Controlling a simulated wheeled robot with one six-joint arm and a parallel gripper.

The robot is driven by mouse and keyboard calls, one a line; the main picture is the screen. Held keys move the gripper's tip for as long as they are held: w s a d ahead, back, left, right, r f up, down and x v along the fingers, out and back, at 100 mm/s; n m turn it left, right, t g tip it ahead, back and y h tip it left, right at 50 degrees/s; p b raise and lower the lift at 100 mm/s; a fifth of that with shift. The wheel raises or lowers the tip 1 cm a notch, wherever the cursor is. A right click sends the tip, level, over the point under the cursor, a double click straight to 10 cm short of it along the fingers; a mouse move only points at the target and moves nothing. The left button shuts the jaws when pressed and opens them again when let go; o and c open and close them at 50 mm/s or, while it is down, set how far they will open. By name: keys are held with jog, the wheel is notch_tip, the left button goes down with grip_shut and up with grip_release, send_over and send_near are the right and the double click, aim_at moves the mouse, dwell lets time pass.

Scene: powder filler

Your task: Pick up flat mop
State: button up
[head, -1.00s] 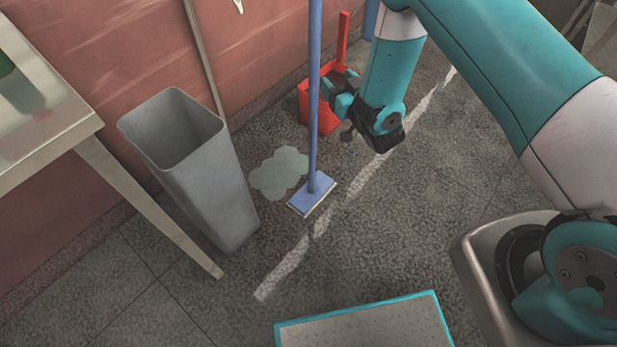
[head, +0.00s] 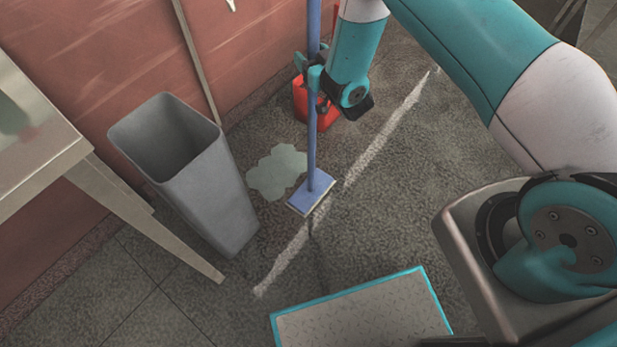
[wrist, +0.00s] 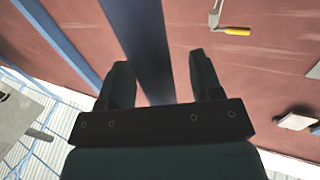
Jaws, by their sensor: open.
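The flat mop (head: 312,150) stands upright on the floor in the head view. Its blue handle runs up out of the picture, and its flat blue head (head: 311,193) rests by the white floor line. My gripper (head: 312,77) is at the upper part of the handle. In the wrist view the handle (wrist: 143,45) passes between the two fingers of my gripper (wrist: 155,85), nearer the left finger. The fingers are apart, with a gap showing to the right of the handle. I cannot tell whether the left finger touches it.
A grey bin (head: 190,175) stands left of the mop, with a pale puddle (head: 277,172) between them. A red bucket (head: 318,108) stands behind my gripper by the red wall (head: 110,40). A table (head: 40,140) is at the left.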

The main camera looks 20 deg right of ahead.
jog(key=shift+d, duration=0.2)
grip_shut()
dwell(1.1)
